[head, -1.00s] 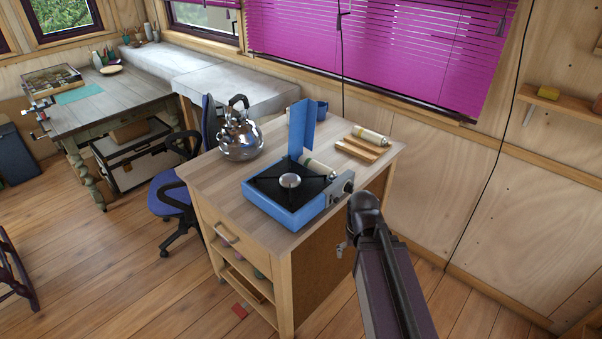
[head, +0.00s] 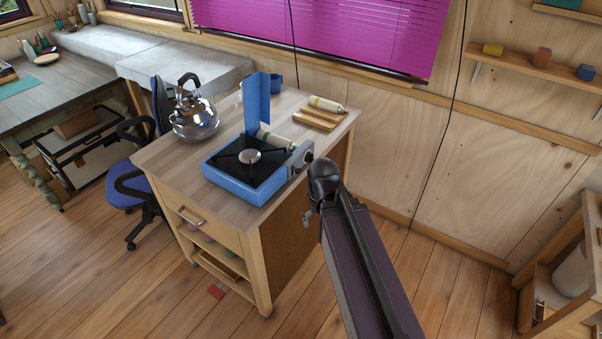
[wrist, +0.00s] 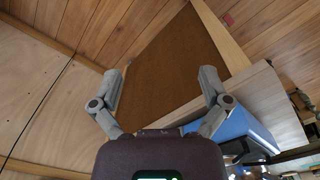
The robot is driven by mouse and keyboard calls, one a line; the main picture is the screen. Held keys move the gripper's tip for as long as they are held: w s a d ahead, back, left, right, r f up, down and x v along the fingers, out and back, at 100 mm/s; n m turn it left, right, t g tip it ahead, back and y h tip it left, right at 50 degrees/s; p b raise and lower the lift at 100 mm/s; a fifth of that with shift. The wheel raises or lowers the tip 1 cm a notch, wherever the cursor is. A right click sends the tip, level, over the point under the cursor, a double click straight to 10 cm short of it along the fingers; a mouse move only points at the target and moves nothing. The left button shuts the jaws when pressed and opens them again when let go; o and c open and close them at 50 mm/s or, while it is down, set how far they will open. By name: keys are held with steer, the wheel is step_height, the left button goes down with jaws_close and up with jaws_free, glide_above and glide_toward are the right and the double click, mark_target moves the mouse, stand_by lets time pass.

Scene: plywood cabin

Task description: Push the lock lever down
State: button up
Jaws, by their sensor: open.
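A blue camping stove (head: 240,185) with a black top and raised blue lid sits on the wooden cabinet. Its grey control panel (head: 300,157) faces right, close to the end of my arm in the picture. The lock lever cannot be made out; it is too small or hidden. In the wrist view, my gripper (wrist: 160,90) is open and empty, its two grey fingers wide apart. It faces the cabinet's brown side panel (wrist: 175,70). The stove (wrist: 238,128) shows at lower right there, beyond the right finger. In the head view my arm mostly hides the gripper.
A white gas canister (head: 275,141) lies by the stove. A steel kettle (head: 194,115) stands at the back left of the cabinet top (head: 155,160). A wooden board (head: 312,119) and another canister (head: 326,104) lie at the back right. Open floor (head: 450,285) lies right of my arm.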

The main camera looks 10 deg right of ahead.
steer(key=shift+w, duration=0.35)
steer(key=c, duration=0.7)
steer(key=shift+w+r+n+p, duration=0.15)
steer(key=shift+w+n, duration=0.1)
steer(key=shift+w, duration=0.3)
steer(key=shift+w+r+n+p, duration=0.15)
steer(key=shift+w+n, duration=0.1)
steer(key=shift+w, duration=0.3)
jaws_close()
steer(key=n+y+p, duration=0.1)
steer(key=n+p, duration=0.3)
steer(key=n, duration=0.6)
glide_toward(300, 170)
steer(key=shift+s+a+f+t, duration=0.1)
steer(key=shift+s+f+t, duration=0.1)
steer(key=shift+f+t, duration=0.15)
steer(key=shift+f, duration=0.15)
steer(key=shift+w+a+f+b, duration=0.1)
steer(key=shift+a+f+b, duration=0.05)
steer(key=shift+f+b, duration=1.55)
steer(key=shift+w+a+f+b, duration=0.1)
steer(key=shift+a+f+b, duration=0.05)
steer(key=shift+f+b, duration=1.55)
